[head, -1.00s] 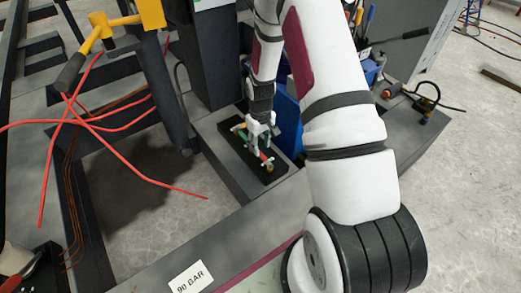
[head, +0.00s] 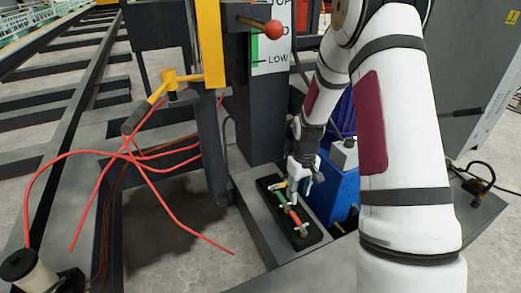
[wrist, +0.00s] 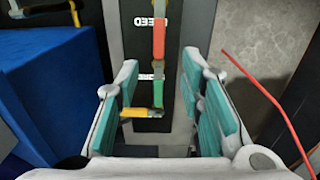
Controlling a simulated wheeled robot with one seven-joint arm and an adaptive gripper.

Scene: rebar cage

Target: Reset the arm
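My gripper (head: 302,175) hangs low over a black panel (head: 312,238) on a grey ledge. In the wrist view its two teal-padded fingers (wrist: 160,105) are spread wide apart with nothing held. A small lever with a green and a red section (wrist: 158,75) shows between and beyond the fingers. A yellow piece (wrist: 140,112) lies at its near end. The head view also shows the green and red pieces (head: 291,215) on the panel, just below the gripper. Whether the fingers touch any piece cannot be told.
A blue box (head: 335,190) stands right beside my gripper. A dark post with a level sign (head: 272,45) rises behind it. A yellow lever (head: 165,85) and loose red cables (head: 165,185) are at the left. Bare floor (head: 185,245) shows between.

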